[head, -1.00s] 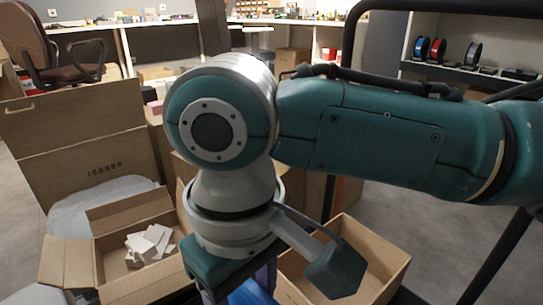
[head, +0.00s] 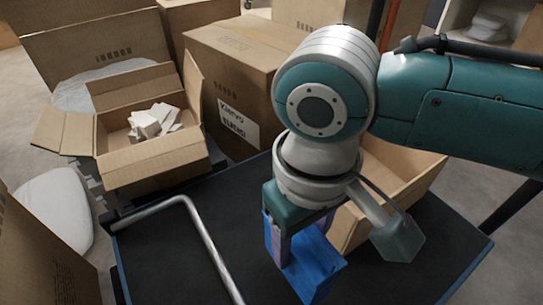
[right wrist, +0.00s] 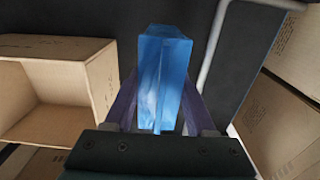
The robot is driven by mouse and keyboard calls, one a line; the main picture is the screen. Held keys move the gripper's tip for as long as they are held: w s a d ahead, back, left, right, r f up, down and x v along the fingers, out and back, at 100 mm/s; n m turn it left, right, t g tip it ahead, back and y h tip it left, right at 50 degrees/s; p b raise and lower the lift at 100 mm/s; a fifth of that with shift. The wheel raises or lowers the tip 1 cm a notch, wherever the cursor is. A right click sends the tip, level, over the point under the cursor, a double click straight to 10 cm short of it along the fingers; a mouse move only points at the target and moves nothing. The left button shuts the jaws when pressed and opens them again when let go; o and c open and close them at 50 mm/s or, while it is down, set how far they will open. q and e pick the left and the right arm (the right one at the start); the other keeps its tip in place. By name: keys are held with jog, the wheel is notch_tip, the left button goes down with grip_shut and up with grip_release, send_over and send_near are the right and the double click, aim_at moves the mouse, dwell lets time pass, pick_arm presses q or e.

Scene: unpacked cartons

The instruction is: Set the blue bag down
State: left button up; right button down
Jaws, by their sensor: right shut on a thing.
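The blue bag (head: 312,268) is a small blue block-shaped pack with a creased surface. My right gripper (head: 281,240) points down and is shut on it. In the right wrist view the bag (right wrist: 163,80) stands between the two purple-grey fingers of the right gripper (right wrist: 163,100). The bag is over the black platform (head: 400,262), close to its surface; I cannot tell whether its underside touches. The gripper's body hides part of the bag in the head view. My left gripper is not in view.
An open, seemingly empty carton (head: 408,170) stands on the platform beside the bag. A metal rail (head: 205,240) runs along its left part. An open carton with white pieces (head: 150,165) and a labelled closed carton (head: 238,75) stand beyond. Bare platform lies right and left of the bag.

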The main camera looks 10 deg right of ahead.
notch_tip(320, 180, down, 5)
jog(key=b, duration=0.3)
jog(key=shift+f+b, duration=0.15)
jog(key=shift+b, duration=0.2)
jog(key=c, duration=0.7)
grip_release()
jog(key=o, duration=0.5)
